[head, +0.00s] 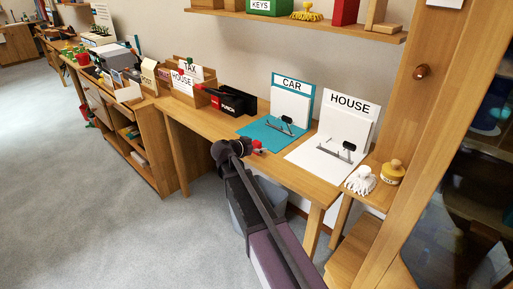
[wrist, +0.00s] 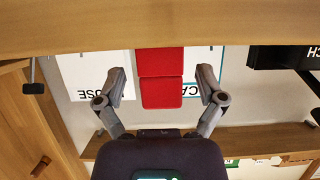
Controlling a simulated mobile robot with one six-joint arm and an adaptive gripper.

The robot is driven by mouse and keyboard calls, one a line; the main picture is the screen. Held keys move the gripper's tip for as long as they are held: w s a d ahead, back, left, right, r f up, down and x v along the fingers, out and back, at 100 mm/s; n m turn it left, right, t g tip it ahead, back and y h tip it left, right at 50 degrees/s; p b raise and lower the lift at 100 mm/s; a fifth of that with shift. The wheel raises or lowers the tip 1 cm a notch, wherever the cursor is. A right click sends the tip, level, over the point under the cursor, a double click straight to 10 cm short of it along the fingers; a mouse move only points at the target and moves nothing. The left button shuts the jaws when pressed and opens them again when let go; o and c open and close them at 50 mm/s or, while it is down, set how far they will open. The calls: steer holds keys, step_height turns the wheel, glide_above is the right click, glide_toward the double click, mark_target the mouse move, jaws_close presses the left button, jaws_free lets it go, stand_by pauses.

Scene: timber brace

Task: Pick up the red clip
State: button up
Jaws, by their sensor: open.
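The red clip (wrist: 161,63) shows in the wrist view as two red panels between my open fingers, with a gap on each side.
A teal CAR board (head: 268,136) and a white HOUSE board (head: 318,159) lie on the desk (head: 193,117) behind the clip. A black PUNCH box (head: 238,101) stands to the left. A white brush (head: 360,181) sits at the right. A shelf (head: 340,27) hangs above. Open floor lies at the left.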

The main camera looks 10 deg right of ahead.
mark_target(257, 141)
steer(key=c, duration=1)
steer(key=shift+r, duration=0.25)
step_height(257, 141, up, 4)
steer(key=p, duration=0.4)
steer(key=shift+f, duration=0.2)
steer(key=s, duration=0.5)
steer(key=s+a, duration=0.1)
steer(key=s, duration=0.4)
steer(key=s+a+r+p, duration=0.1)
steer(key=s, duration=0.5)
steer(key=shift+a, duration=0.15)
steer(key=shift+r, duration=0.1)
